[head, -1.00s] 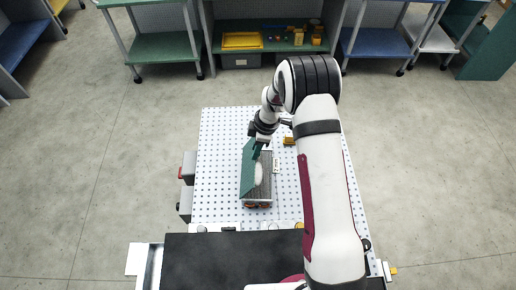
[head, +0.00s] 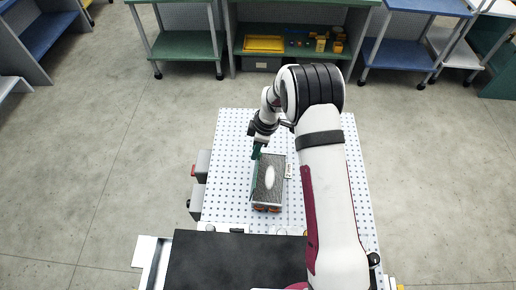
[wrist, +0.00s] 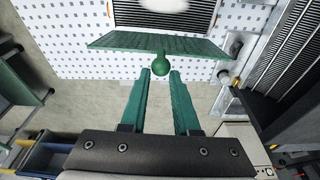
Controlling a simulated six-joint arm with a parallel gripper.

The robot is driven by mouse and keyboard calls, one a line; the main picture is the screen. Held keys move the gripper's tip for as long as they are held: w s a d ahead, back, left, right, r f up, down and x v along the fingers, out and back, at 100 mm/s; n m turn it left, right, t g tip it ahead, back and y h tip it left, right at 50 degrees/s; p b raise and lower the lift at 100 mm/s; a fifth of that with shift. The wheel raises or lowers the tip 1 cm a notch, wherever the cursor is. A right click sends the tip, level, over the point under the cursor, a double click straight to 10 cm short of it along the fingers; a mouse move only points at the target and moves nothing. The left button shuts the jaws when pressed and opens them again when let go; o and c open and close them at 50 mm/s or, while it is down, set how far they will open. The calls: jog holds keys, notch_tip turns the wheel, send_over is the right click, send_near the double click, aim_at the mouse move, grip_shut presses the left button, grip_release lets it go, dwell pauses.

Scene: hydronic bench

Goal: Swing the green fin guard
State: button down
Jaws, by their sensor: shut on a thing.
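The green fin guard (head: 255,180) is a flat panel along the left side of a grey finned block (head: 276,172) on the perforated bench. In the head view it shows nearly edge-on, as a thin strip. In the wrist view the guard (wrist: 160,45) crosses the upper middle, with a round green knob (wrist: 161,66) on its near side.
Grey boxes (head: 198,200) stand at the bench's left edge. A dark flat surface (head: 220,262) lies at the front. The perforated board (head: 238,128) is bare at its far left. Shelves stand well behind the bench.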

jog(key=shift+w+a, duration=0.1)
jog(key=shift+a, duration=1.85)
jog(key=a, duration=0.4)
jog(key=shift+w+a+f, duration=0.1)
jog(key=shift+w+f, duration=0.1)
jog(key=c, duration=1.6)
grip_release()
jog(key=c, duration=1.1)
grip_release()
